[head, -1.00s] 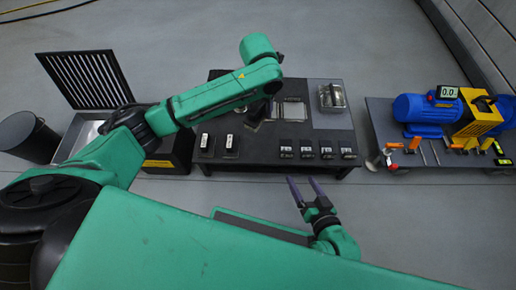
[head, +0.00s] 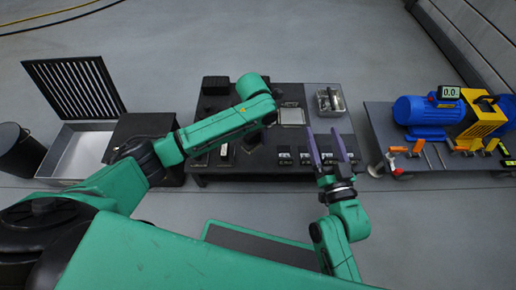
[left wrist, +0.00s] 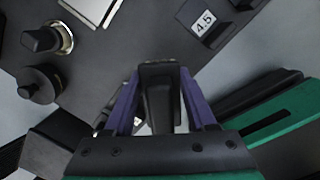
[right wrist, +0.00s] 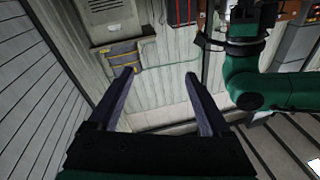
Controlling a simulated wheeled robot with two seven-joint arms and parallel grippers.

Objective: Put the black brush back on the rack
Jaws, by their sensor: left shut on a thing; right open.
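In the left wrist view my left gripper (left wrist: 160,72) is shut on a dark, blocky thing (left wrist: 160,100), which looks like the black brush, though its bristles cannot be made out. In the head view my left forearm hides this gripper and most of what it holds, above the middle of the dark table (head: 270,160). I cannot tell for certain which thing is the rack. My right gripper (head: 322,133) is open and empty over the table's right front part; it also shows open in the right wrist view (right wrist: 159,75).
Several labelled blocks (head: 305,158) line the table's front edge; one reads 4.5 in the left wrist view (left wrist: 204,22). Left is an open bin (head: 80,152); right, a bench with a blue motor (head: 420,110).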

